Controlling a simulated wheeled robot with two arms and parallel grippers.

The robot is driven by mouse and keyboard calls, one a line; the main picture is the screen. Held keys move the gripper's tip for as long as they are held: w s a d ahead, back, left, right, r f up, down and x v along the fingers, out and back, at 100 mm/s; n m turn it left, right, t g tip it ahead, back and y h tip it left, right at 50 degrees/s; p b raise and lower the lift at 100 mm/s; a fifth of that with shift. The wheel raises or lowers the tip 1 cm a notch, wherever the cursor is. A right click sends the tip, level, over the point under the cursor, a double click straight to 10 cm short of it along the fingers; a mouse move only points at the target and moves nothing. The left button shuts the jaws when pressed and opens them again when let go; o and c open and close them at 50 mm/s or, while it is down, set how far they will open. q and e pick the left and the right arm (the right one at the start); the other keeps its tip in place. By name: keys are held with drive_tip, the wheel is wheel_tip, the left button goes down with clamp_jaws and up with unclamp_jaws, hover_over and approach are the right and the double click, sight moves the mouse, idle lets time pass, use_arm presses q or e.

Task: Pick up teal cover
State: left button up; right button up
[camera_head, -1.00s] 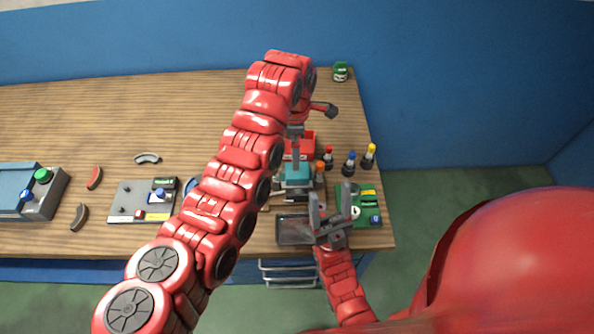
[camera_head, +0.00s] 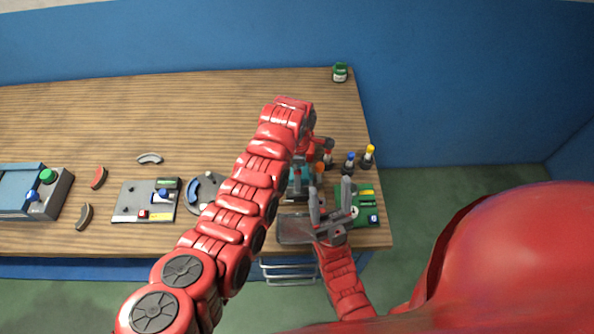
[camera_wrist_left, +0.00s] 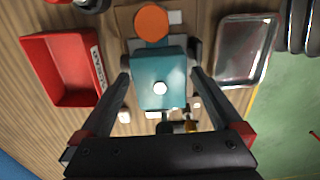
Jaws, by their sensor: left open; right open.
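The teal cover (camera_wrist_left: 150,72) is a block with a pale hexagonal bolt head on top, seen from above in the left wrist view. An orange round cap (camera_wrist_left: 151,23) is beside it. In the head view, the teal cover (camera_head: 302,184) is partly hidden by my arms. My left gripper (camera_wrist_left: 160,76) is open, its fingertips on either side of the cover in the picture; I cannot tell whether they touch it. My right gripper (camera_head: 331,202) is open and empty, fingers up, over the table's front right, near the dark tray (camera_head: 290,230).
A red bin (camera_wrist_left: 58,75) lies left of the cover in the left wrist view. The dark tray (camera_wrist_left: 240,52) is to its right. Bottles with blue (camera_head: 349,163) and yellow (camera_head: 368,156) tops and a green board (camera_head: 367,211) are at the right.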

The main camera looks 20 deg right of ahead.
use_arm(q)
drive_tip(key=c, duration=1.4)
drive_tip(key=shift+w+a+r, duration=0.1)
drive_tip(key=shift+r, duration=0.05)
